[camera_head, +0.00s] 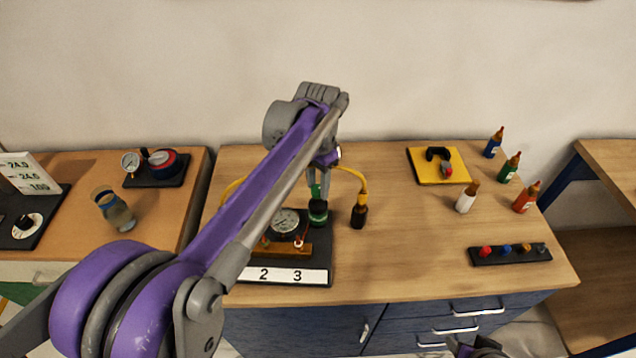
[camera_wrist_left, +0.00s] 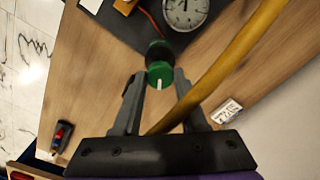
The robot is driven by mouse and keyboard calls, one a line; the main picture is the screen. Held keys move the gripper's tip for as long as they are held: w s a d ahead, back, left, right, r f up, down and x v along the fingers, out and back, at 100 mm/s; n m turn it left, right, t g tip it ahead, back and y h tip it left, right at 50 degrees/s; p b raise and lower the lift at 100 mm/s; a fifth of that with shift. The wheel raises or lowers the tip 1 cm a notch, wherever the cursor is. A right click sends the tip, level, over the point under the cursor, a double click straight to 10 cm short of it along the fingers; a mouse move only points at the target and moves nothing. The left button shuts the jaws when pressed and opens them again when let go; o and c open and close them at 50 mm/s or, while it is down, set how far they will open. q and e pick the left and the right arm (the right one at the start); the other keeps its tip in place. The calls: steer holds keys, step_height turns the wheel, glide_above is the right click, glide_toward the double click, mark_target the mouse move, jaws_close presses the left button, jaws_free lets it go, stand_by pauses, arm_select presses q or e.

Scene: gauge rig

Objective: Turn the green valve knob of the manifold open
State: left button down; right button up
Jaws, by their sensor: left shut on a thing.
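The manifold is a dark board (camera_head: 321,262) with a white strip marked 2 and 3, a round dial gauge (camera_head: 284,221) and a brass block. Its green valve knob (camera_head: 318,207) stands at the board's back right. In the left wrist view the knob (camera_wrist_left: 160,71) shows a short white mark on its face, pointing toward the gripper's palm. My left gripper (camera_head: 319,190) reaches it from above and behind.
A yellow hose (camera_head: 350,172) arcs behind the manifold to a black-ended fitting (camera_head: 359,215); it passes close by the fingers in the wrist view (camera_wrist_left: 225,70). Several bottles (camera_head: 466,197), a yellow pad (camera_head: 428,167) and a black peg strip (camera_head: 509,254) stand right.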

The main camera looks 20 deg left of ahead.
mark_target(318, 189)
arm_select(q)
steer(key=n, duration=0.5)
steer(key=shift+n, duration=0.3)
steer(key=n, duration=0.5)
stand_by(0.4)
steer(key=shift+c, duration=2.2)
jaws_free()
step_height(318, 189, up, 11)
steer(key=shift+p, duration=0.45)
